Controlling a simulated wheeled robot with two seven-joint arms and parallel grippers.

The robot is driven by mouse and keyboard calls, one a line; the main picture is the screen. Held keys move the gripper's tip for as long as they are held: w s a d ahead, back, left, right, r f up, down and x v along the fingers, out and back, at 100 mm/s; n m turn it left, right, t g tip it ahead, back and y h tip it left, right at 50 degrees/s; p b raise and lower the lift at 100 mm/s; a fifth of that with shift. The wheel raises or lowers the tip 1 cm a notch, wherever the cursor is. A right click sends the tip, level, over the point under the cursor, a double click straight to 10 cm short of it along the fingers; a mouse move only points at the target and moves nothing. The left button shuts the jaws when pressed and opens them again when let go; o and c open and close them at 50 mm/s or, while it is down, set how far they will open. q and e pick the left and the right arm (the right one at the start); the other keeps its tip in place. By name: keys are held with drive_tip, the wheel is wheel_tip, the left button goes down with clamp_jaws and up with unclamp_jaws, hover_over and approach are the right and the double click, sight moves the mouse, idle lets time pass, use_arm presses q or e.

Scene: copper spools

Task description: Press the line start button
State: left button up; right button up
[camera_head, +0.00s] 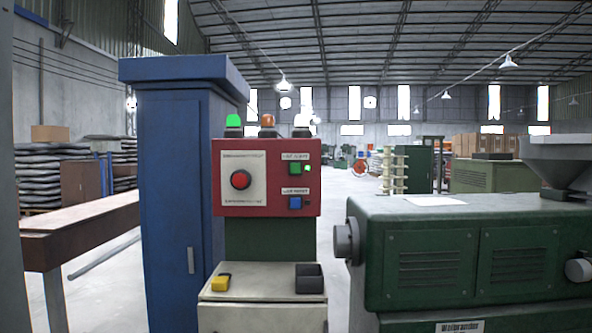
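A red control box (266,206) stands straight ahead in the head view, on a green post (270,240). On its left a white plate carries a round red button (240,180). On its right a green button (295,169) sits above a blue button (295,202), each under a small label too blurred to read surely. On top are a lit green lamp (233,121), an orange lamp (267,121) and a whitish lamp (301,121). Neither of my grippers shows.
A pale ledge (262,289) below the box holds a yellow block (221,283) and a dark box (309,277). A blue cabinet (180,200) stands close on the left. A green machine (450,250) fills the right. A brown table (80,225) is far left.

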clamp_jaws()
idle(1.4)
